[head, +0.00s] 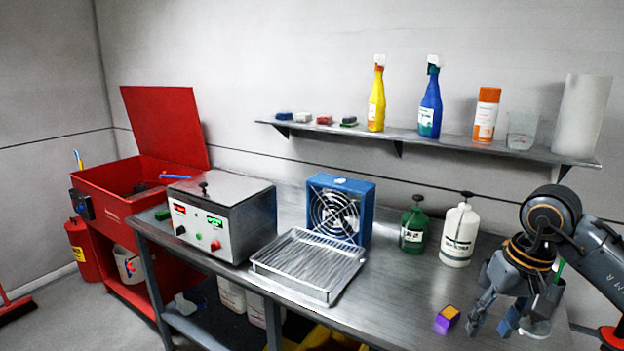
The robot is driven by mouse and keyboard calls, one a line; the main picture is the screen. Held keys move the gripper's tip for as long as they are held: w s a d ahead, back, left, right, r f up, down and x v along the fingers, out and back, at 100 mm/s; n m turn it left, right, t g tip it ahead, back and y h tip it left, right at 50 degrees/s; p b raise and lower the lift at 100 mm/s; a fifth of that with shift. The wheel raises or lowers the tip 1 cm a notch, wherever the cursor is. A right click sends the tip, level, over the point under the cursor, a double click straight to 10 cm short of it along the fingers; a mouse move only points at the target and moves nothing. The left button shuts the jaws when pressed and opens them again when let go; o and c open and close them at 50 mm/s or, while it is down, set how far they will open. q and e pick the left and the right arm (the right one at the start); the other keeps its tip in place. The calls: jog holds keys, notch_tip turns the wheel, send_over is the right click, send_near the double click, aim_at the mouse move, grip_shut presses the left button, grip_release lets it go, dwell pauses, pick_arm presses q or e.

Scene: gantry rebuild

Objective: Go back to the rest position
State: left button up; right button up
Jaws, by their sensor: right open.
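My right gripper (491,328) reaches in from the right over the right end of the steel workbench (400,288). Its fingers point down and are apart, with nothing seen between them. A small purple and yellow block (447,320) lies on the bench just left of the fingertips, apart from them. A clear container (537,329) stands behind the gripper and is partly hidden by it. My left gripper is not in view.
A white pump bottle (459,235) and a green one (413,229) stand left of my arm. Further left are a blue fan (340,209), a metal tray (308,265) and a control box (222,217). A wall shelf (450,140) holds bottles.

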jog(key=w+a+f+m+y, duration=0.4)
jog(key=a+f+m+y, duration=0.25)
jog(key=a+m, duration=0.25)
jog(key=w+a+f+m+y, duration=0.3)
jog(key=a+f+m+y, duration=0.35)
jog(key=a+m, duration=0.2)
jog(key=w+d+f+m+t+h, duration=0.1)
jog(key=d+f+m+t+h, duration=0.15)
jog(key=f+m+t, duration=0.65)
jog(key=w+d+f+m+t+h, duration=0.2)
jog(key=d+f+m+t, duration=0.15)
jog(key=f+m, duration=1.15)
jog(key=s+d+f+m+g+h, duration=0.2)
jog(key=s+d+f+m+h, duration=0.15)
jog(key=s+f+m, duration=0.65)
jog(key=s+d+f+m+g+h, duration=0.3)
jog(key=s+f+m+h, duration=0.1)
jog(key=s+f+m, duration=0.6)
jog(key=s+f+m+g, duration=0.2)
jog(key=s+f, duration=0.2)
jog(key=s, duration=0.6)
jog(key=s+a+f+m+g+h, duration=0.1)
jog(key=s+f+m+g, duration=0.2)
jog(key=s, duration=0.8)
jog(key=s+f+m+g+h, duration=0.1)
jog(key=s+f+m+g, duration=0.1)
jog(key=s+f, duration=0.4)
jog(key=s, duration=0.4)
jog(key=shift+s+a+m+g, duration=0.2)
jog(key=shift+s+m+g, duration=0.15)
